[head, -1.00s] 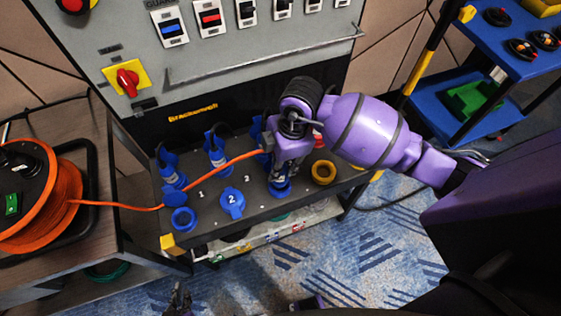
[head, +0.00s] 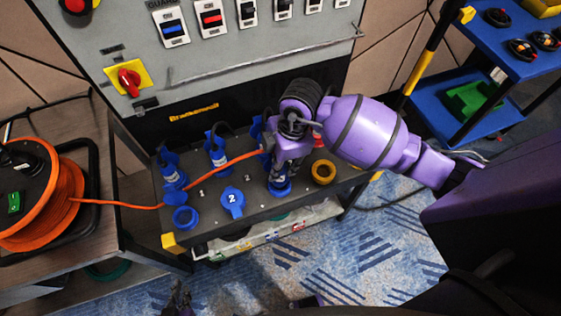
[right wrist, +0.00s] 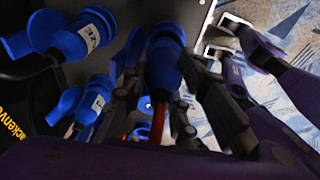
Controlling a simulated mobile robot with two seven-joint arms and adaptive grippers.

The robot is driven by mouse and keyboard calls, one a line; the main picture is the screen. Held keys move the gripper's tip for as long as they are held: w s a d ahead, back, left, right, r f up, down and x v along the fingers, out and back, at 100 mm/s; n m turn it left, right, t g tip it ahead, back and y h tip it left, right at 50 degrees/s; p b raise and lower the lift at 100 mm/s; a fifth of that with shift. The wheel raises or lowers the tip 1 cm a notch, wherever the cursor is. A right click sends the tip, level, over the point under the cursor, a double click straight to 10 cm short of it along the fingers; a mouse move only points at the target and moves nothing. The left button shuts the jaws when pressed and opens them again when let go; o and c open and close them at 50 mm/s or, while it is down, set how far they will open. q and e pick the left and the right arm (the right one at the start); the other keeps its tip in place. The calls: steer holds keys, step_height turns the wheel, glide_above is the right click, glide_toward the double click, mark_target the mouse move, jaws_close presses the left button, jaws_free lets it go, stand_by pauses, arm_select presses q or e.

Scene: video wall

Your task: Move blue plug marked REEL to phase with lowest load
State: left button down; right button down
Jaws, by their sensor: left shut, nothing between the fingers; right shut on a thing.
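My right gripper (head: 283,168) is shut on a blue plug, low over the third front position of the black socket panel (head: 205,195). The plug (right wrist: 165,62) shows between its fingers in the right wrist view. An orange cable runs to it from the left. The fingers hide the plug's lower end, so I cannot tell if it is seated. The front-left blue socket (head: 184,219) is an open, empty ring. The lid marked 2 (head: 232,203) is closed. My left gripper (head: 179,298) is shut and empty at the bottom edge, away from the panel.
An orange cable reel (head: 45,205) stands on the left shelf. Blue plugs (head: 217,152) sit in the back row; one label in the right wrist view (right wrist: 95,36) ends in "ZE". A yellow ring socket (head: 323,172) is right of my gripper. A blue cart (head: 480,110) stands at right.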

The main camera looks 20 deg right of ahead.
arm_select(q)
steer(key=shift+s+f, duration=0.3)
steer(key=shift+f, duration=0.05)
arm_select(e)
steer(key=shift+f, duration=0.65)
arm_select(q)
steer(key=shift+s+f+b, duration=0.15)
steer(key=shift+f+b, duration=0.1)
steer(key=shift+b, duration=0.1)
arm_select(e)
steer(key=shift+f, duration=0.85)
steer(key=c, duration=1.3)
jaws_free()
steer(key=shift+c, duration=0.2)
steer(key=shift+o, duration=0.3)
steer(key=o, duration=0.4)
steer(key=shift+c, duration=0.2)
arm_select(q)
steer(key=shift+s, duration=0.1)
arm_select(e)
steer(key=shift+r, duration=0.1)
steer(key=shift+w+r, duration=0.1)
